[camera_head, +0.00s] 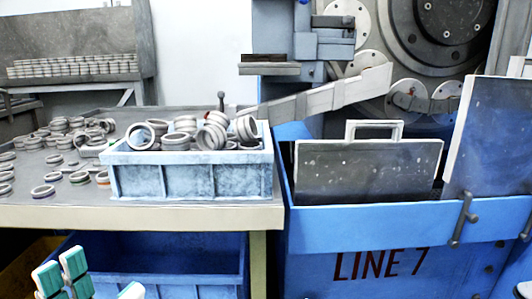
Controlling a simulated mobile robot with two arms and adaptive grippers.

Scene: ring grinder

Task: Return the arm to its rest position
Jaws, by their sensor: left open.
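My left gripper (96,279) shows at the bottom left edge of the head view, with white and teal fingers. It is open, with nothing visible between the fingers. It appears low, in front of the table (190,216) and the blue bin under it. Most of its arm is cut off by the frame. My right gripper is not in view.
A grey-blue crate (190,178) heaped with metal rings stands on the table. Loose rings lie left of it. A blue bin (160,262) sits below. The blue LINE 7 grinder (385,240) with its sloped chute (320,98) stands at right.

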